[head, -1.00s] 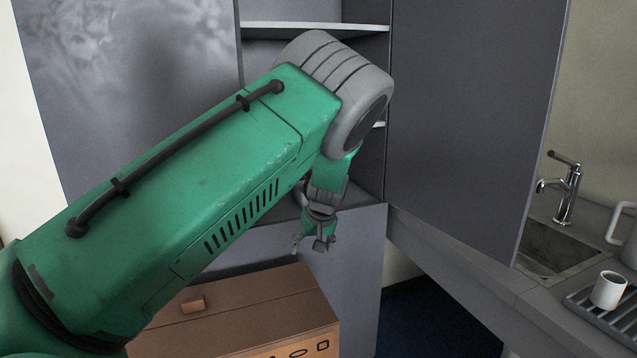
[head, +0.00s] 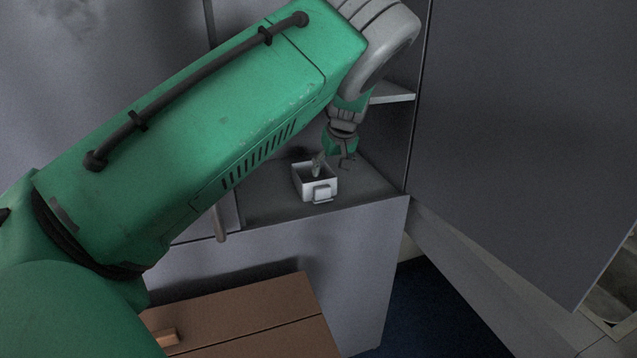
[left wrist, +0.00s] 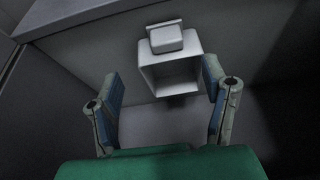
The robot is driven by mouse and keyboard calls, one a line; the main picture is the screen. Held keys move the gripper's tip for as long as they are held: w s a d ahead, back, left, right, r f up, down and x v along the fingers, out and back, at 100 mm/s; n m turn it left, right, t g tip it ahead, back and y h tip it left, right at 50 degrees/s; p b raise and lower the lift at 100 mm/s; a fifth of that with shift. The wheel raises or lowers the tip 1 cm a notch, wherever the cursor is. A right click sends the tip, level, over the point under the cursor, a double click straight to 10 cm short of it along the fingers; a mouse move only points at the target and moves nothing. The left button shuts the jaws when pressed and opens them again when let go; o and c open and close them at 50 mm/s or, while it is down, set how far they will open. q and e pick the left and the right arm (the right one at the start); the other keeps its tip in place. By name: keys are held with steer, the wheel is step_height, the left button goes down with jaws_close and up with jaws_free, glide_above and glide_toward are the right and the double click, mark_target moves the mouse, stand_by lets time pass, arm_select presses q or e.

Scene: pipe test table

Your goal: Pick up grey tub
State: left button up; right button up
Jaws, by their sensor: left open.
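The grey tub (head: 302,186) is a small, pale, open-topped box with a tab-like handle on its front. It stands on the cabinet floor near the front edge. In the left wrist view the tub (left wrist: 150,79) shows its open top and handle, between and a little beyond the fingertips. My left gripper (head: 334,161) is open and points down at the tub's back right side. One finger overlaps the tub's opening in the head view; I cannot tell whether it touches. The left wrist view shows both fingers (left wrist: 160,85) spread, the right one close to the tub's wall. My right gripper is not in view.
The cabinet floor (head: 270,208) is bare around the tub. A shelf (head: 392,95) sits above at the right, and the open grey door (head: 510,130) stands to the right. A brown drawer box (head: 250,315) stands below in front.

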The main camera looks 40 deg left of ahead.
mark_target(322, 188)
arm_select(q)
steer(key=a+f, duration=0.2)
steer(key=f, duration=0.1)
steer(key=a+f, duration=0.2)
steer(key=shift+w+f, duration=0.2)
steer(key=shift+w, duration=0.15)
step_height(322, 188, down, 3)
steer(key=shift+w+f+p, duration=0.1)
steer(key=shift+w+p, duration=0.05)
steer(key=shift+p, duration=0.4)
steer(key=shift+w+d+f, duration=0.15)
steer(key=shift+f, duration=0.05)
steer(key=shift+d, duration=0.1)
steer(key=shift+a+f, duration=0.1)
steer(key=shift+a, duration=0.3)
steer(key=c, duration=1.3)
steer(key=shift+a+f, duration=0.1)
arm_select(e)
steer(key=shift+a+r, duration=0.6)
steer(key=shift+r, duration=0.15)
